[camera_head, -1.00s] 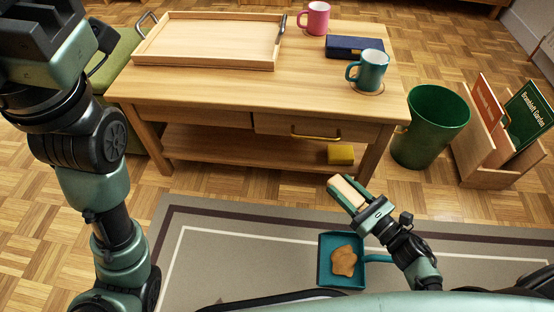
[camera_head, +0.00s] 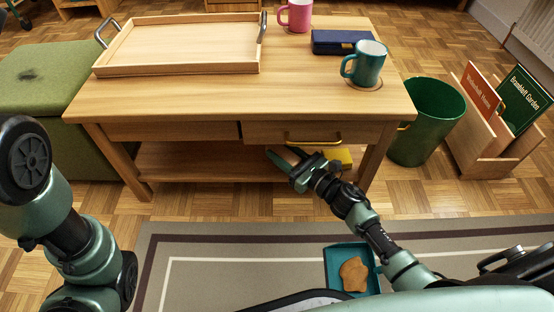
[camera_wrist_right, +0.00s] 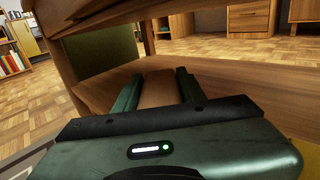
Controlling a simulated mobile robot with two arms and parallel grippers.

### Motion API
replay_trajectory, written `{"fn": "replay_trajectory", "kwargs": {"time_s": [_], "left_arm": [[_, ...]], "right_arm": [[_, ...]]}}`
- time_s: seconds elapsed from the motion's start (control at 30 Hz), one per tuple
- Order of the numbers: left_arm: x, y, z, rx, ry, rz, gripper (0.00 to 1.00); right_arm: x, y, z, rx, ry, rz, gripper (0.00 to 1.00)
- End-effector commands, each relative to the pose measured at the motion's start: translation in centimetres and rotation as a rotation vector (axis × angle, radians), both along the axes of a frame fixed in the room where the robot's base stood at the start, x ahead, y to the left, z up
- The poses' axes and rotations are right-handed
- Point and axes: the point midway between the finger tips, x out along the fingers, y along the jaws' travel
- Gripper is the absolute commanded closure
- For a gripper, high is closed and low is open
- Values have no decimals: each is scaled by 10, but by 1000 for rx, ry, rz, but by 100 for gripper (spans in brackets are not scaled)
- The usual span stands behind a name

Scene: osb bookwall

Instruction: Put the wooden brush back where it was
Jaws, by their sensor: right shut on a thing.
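My right gripper (camera_head: 283,155) reaches in under the front drawer of the wooden table (camera_head: 240,95), at the lower shelf (camera_head: 200,163). It is shut on the wooden brush (camera_wrist_right: 159,88), whose tan block shows between the two green fingers in the right wrist view. In the head view the brush is mostly hidden by the gripper and the drawer edge. I cannot tell whether the brush touches the shelf. My left arm shows at the left edge of the head view, but its gripper is out of the picture.
A yellow block (camera_head: 340,158) lies on the lower shelf just right of my gripper. A teal dustpan (camera_head: 335,270) with a brown piece (camera_head: 353,274) lies on the rug. A green bin (camera_head: 428,125) stands right of the table. The shelf's left part is clear.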

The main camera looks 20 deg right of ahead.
Motion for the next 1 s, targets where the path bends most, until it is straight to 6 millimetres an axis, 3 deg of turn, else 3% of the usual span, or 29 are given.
{"fn": "replay_trajectory", "kwargs": {"time_s": [0.23,0.43,0.87,0.9,0.93,1.0], "left_arm": [[0,0,-8,0,0,0,72],[0,0,-37,1,-1,0,72],[0,0,-41,1,0,0,72],[0,0,-39,1,0,0,72],[0,0,-39,1,0,0,72],[0,0,-39,1,1,1,72]], "right_arm": [[17,9,0,1,-3,1,100],[15,8,-35,0,0,0,100],[15,8,-39,0,-1,0,100],[15,8,-37,0,0,0,49],[15,8,-37,0,0,0,41],[15,8,-37,0,0,0,38]]}}
